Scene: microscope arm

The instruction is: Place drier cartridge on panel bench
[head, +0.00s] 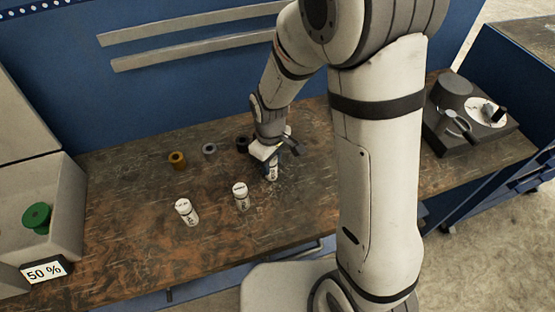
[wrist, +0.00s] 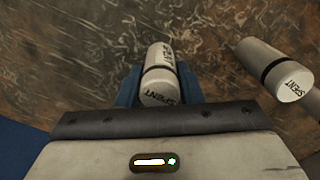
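My gripper (head: 268,157) is low over the brown bench (head: 130,235). In the wrist view, its blue fingers (wrist: 160,88) lie close along both sides of a white cartridge (wrist: 158,72) with a black band and the word SPENT on its end. They look shut on it. This cartridge also shows below the gripper in the head view (head: 272,174), roughly upright; I cannot tell whether it touches the bench. A second white cartridge (head: 241,198) stands nearby and shows SPENT in the wrist view (wrist: 272,68). A third white cartridge (head: 188,213) stands farther left.
An orange-brown ring (head: 177,160), a grey ring (head: 209,149) and a dark ring (head: 242,144) sit behind the cartridges. A grey box with a green knob (head: 37,217) and a "50 %" sign (head: 44,271) is at left. A dark device (head: 465,115) is at right.

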